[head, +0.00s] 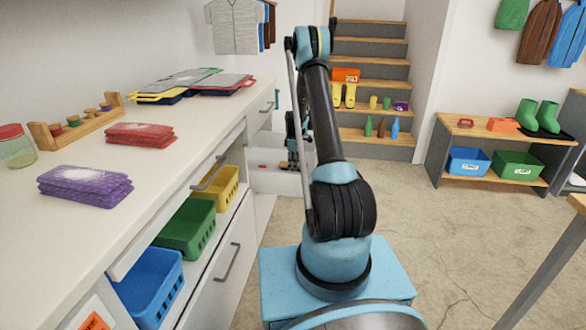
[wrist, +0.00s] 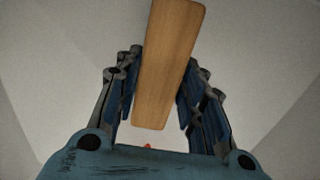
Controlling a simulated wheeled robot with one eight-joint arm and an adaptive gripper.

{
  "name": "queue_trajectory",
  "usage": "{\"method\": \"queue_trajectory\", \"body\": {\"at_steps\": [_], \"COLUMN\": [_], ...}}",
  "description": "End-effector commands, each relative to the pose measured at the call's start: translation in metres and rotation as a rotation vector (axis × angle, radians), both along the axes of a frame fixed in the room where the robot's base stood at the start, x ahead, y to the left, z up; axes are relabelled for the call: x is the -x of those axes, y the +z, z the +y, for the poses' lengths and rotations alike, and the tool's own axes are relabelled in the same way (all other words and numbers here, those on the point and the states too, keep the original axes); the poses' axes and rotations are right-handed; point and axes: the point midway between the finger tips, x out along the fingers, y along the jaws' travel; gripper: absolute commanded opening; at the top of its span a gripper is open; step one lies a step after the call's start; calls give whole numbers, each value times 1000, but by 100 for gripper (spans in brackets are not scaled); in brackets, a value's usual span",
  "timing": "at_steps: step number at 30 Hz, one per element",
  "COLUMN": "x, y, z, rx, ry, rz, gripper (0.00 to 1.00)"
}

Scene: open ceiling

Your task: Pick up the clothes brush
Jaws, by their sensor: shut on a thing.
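In the wrist view, the clothes brush (wrist: 172,40) shows as a plain, flat wooden piece, slightly tilted, reaching past the top edge. Any bristles are hidden. My gripper (wrist: 163,65) is shut on it, with one finger along each long side. In the head view my gripper (head: 293,160) is small and partly hidden behind my arm, low over a white surface beyond the long counter. I cannot make out the brush in that view.
The long white counter (head: 210,125) at left holds purple cloths (head: 85,185), red cloths (head: 140,134) and a wooden rack (head: 75,125). Bins (head: 150,285) sit below it. Stairs (head: 370,70) rise behind. A shelf (head: 490,120) stands right. Floor right of my arm is clear.

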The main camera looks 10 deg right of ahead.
Motion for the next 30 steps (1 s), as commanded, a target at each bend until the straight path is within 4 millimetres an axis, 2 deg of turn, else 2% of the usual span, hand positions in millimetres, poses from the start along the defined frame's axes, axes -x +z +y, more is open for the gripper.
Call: {"method": "queue_trajectory", "body": {"at_steps": [5, 18, 24, 30], "x": [0, 0, 0, 0], "y": [15, 85, 99, 100], "z": [0, 0, 1, 1], "rx": [0, 0, 0, 0], "ry": [0, 1, 1, 1], "rz": [0, 0, 0, 0], "gripper": [7, 7, 7, 7]}}
